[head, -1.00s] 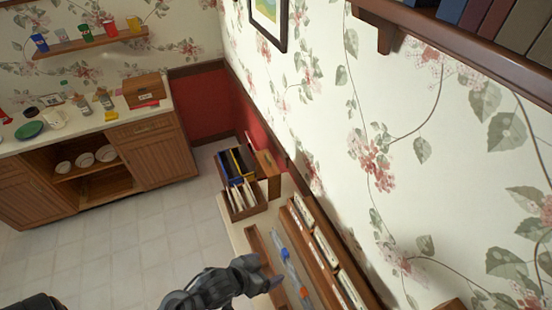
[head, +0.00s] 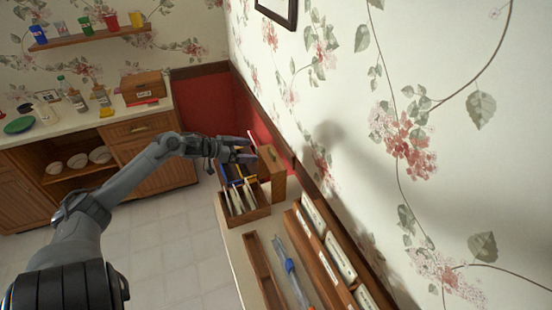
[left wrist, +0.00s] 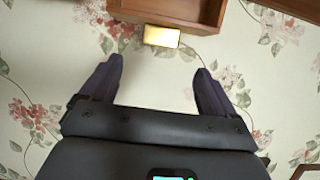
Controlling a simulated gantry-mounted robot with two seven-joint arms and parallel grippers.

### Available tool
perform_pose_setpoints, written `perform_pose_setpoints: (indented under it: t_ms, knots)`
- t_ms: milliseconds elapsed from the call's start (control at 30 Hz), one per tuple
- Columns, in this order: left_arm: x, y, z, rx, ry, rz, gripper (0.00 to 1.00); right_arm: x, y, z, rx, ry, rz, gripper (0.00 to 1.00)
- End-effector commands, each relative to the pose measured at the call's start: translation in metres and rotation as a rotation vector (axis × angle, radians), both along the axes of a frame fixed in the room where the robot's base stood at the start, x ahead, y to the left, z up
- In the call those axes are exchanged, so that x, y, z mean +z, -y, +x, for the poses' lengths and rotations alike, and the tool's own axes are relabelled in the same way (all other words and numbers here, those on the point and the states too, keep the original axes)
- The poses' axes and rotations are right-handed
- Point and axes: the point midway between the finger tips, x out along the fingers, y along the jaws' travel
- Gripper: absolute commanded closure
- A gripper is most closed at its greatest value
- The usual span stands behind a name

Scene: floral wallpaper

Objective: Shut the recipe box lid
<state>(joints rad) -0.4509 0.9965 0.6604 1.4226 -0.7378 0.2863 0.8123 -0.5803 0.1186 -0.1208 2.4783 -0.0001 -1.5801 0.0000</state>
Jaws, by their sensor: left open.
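The recipe box (head: 248,212) appears to be the wooden box holding upright cards and dividers on the side counter. Its wooden lid (head: 271,172) seems to stand open beside the wall. The left wrist view shows a hollow wooden piece (left wrist: 190,14), probably this lid, with a gold clasp (left wrist: 162,37) on its edge. My left gripper (head: 253,150) is above the back of the box, close to the lid's upper part. It also shows in the left wrist view (left wrist: 160,66), fingers apart and nothing between them. Whether it touches the lid is unclear. My right gripper is out of view.
A long wooden tray (head: 264,276) and a blue pen-like item (head: 291,268) lie on the counter in front of the box. A wooden rack (head: 316,252) lines the wall. A labelled wooden box (head: 143,87) stands on the back counter. The floral wall is close on the right.

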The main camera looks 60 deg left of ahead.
Motion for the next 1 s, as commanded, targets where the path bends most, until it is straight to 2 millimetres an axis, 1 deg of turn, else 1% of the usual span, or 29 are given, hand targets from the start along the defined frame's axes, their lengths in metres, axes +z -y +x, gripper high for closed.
perform_pose_setpoints:
  t_ms: [167,500,700,1000]
  knots:
    - [-0.005,0.003,0.013,-0.001,0.002,0.000,0.11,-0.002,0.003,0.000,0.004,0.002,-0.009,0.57]
    - [-0.023,0.011,0.055,0.000,0.004,-0.002,0.11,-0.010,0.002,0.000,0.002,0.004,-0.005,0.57]
    - [-0.031,0.015,0.075,0.002,0.004,0.000,0.11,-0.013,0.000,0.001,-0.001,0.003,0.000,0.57]
    - [-0.040,0.018,0.092,0.001,0.002,0.000,0.11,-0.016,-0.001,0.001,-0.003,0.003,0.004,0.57]
